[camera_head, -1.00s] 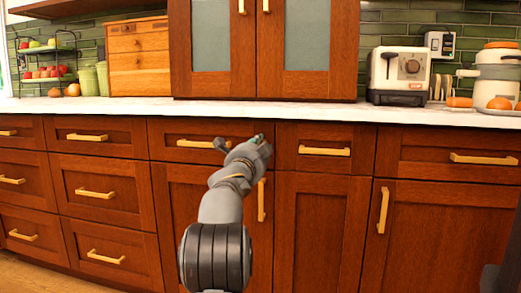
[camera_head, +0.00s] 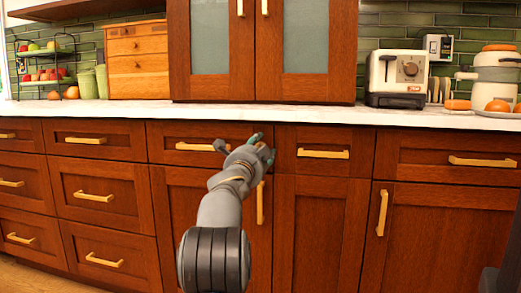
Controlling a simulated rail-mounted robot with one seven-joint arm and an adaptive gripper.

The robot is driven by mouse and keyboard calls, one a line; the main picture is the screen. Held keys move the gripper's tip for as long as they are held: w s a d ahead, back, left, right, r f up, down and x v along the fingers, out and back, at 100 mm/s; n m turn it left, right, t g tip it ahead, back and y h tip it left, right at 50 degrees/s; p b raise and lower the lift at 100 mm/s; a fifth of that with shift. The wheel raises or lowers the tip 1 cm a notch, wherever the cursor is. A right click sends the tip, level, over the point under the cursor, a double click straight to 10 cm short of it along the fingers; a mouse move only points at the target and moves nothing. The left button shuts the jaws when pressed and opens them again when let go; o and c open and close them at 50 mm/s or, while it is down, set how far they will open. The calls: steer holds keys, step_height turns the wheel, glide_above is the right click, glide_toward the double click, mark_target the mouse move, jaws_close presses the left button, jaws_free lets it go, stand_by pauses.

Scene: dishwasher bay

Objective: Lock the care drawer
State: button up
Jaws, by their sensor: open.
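Closed wooden drawers with brass bar handles run under the counter. I cannot tell which one is the care drawer, and no lock or label is readable. My gripper (camera_head: 264,145) is open, with greenish fingertips, in front of the divide between the upper middle drawer (camera_head: 170,133) and the narrow drawer (camera_head: 325,138) to its right. It appears empty. My arm hides part of the upper middle drawer's right side. That drawer's handle (camera_head: 190,147) shows left of my gripper. I cannot tell whether my gripper touches the drawer fronts.
The white counter (camera_head: 250,112) runs above the drawers. On it stand a small wooden chest (camera_head: 138,75), a fruit rack (camera_head: 45,72), a toaster-like appliance (camera_head: 397,75) and a white pot (camera_head: 497,75). A glass-doored cabinet (camera_head: 262,50) stands at the back. The lower doors are shut.

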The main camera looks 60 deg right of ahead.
steer(key=shift+a, duration=0.15)
steer(key=v, duration=1.1)
steer(key=shift+s+a, duration=0.2)
steer(key=shift+a, duration=0.15)
steer(key=f+x, duration=0.1)
steer(key=x, duration=1.1)
steer(key=shift+r, duration=0.4)
steer(key=shift+w, duration=0.1)
